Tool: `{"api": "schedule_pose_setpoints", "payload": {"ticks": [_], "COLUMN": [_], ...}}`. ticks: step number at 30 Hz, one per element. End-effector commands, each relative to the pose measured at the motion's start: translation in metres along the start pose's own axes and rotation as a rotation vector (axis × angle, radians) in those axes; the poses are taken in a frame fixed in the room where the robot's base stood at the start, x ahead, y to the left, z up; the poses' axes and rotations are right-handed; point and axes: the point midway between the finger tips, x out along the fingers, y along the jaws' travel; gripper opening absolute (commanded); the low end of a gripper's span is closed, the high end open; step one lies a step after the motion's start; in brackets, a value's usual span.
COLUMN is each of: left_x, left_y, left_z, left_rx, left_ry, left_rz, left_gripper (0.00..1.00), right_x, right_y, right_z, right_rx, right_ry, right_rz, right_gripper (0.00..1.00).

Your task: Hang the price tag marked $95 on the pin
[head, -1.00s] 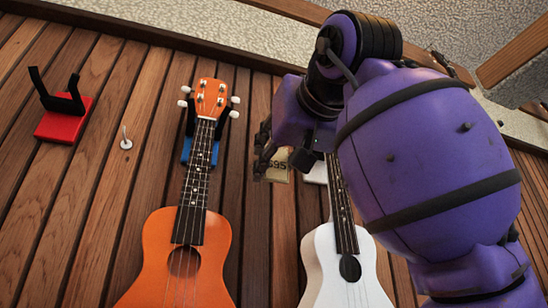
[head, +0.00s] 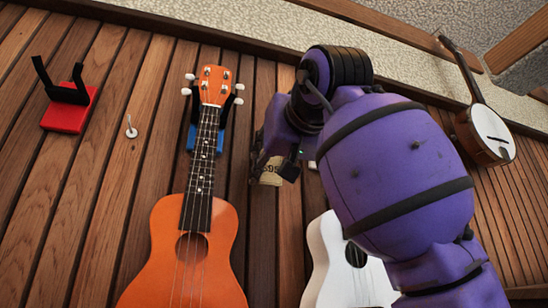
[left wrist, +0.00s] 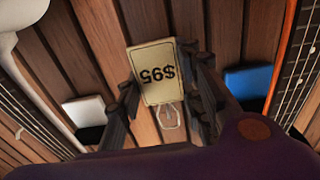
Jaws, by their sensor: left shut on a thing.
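The tan price tag marked $95 (left wrist: 152,62) is between the fingers of my left gripper (left wrist: 160,92) in the left wrist view, its print upside down there. A pale string loop (left wrist: 170,115) hangs from the tag's edge nearest my palm. In the head view, my left gripper (head: 266,168) is shut on the tag (head: 271,177), which is partly hidden by the fingers. They are in front of the wall, right of the orange ukulele's head. The pin (head: 131,128), a small white peg on a round base, is on the wall left of that ukulele, with nothing on it.
An orange ukulele (head: 190,250) hangs from a blue holder (head: 207,140) between gripper and pin. A white ukulele (head: 335,270) hangs below my arm, partly hidden. An empty red holder with black prongs (head: 68,108) is left of the pin. A banjo (head: 487,133) hangs at far right.

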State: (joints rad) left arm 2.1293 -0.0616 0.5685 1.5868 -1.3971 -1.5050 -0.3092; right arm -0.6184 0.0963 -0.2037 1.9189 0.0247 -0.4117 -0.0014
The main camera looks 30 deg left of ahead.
Motion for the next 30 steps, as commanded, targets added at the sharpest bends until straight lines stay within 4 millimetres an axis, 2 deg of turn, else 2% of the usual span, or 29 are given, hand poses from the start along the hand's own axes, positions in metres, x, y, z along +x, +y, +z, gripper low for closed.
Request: {"api": "schedule_pose_setpoints", "payload": {"ticks": [13, 30], "left_x": [0.022, 0.025], "left_y": [0.0, 0.0], "left_z": [0.007, 0.011], "left_rx": [0.0, 0.0], "left_ry": [0.001, 0.001], "left_rz": [-0.001, 0.0], "left_gripper": [0.22, 0.22], "right_x": [0.0, 0.0], "right_y": [0.0, -0.001], "right_z": [-0.001, -0.001], "right_rx": [0.0, 0.0], "right_ry": [0.001, 0.001], "right_rz": [0.0, -0.001], "right_gripper": [0.52, 0.52]}}
